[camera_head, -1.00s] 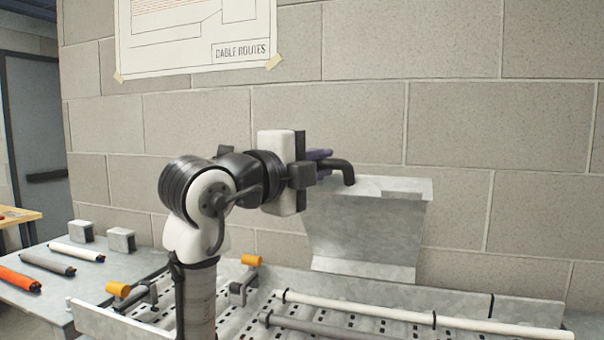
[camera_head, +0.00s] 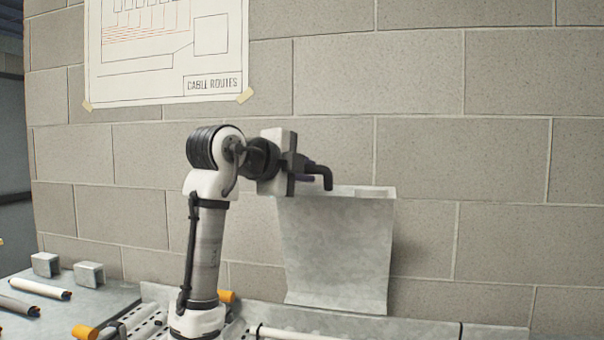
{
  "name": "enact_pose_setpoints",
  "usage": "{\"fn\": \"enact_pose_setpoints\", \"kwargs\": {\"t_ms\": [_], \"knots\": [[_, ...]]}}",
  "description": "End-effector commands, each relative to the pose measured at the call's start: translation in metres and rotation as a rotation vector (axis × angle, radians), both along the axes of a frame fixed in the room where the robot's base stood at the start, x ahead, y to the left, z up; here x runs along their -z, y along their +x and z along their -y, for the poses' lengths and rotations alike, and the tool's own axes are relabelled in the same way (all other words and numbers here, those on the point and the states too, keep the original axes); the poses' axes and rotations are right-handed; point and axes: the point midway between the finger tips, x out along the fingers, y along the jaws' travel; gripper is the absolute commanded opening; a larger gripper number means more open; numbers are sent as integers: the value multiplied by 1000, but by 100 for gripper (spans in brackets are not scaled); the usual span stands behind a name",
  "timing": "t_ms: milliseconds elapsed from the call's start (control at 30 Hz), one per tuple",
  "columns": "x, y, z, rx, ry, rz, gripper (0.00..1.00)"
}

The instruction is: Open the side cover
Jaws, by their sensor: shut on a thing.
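The side cover (camera_head: 338,250) is a grey metal sheet standing raised at the back edge of the cable tray (camera_head: 440,330), in front of the block wall. Its broad face is nearly upright, with a narrow lip along the top and a bent strip at the bottom. A black bent handle (camera_head: 327,180) sits at its top left. My gripper (camera_head: 309,172) is at this top edge, shut on the handle from the left. The fingertips are small and partly hidden by the gripper body and handle.
A pale cable (camera_head: 295,334) and orange-knobbed clamps (camera_head: 84,332) lie low in the tray area. On the left bench are two grey blocks (camera_head: 89,274) and a white cable piece (camera_head: 38,288). The wall behind the cover is close; space above it is clear.

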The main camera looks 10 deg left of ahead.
Motion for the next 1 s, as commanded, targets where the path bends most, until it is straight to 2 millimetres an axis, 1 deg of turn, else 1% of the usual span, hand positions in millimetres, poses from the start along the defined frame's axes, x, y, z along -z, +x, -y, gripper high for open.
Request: {"fn": "enact_pose_setpoints", "kwargs": {"t_ms": [367,400,533,1000], "knots": [[0,1,-1,-1,-2,-3,0],[0,1,-1,-2,-2,-3,21],[0,1,0,-1,-2,-3,38],[2,1,0,0,0,-8,38]]}}
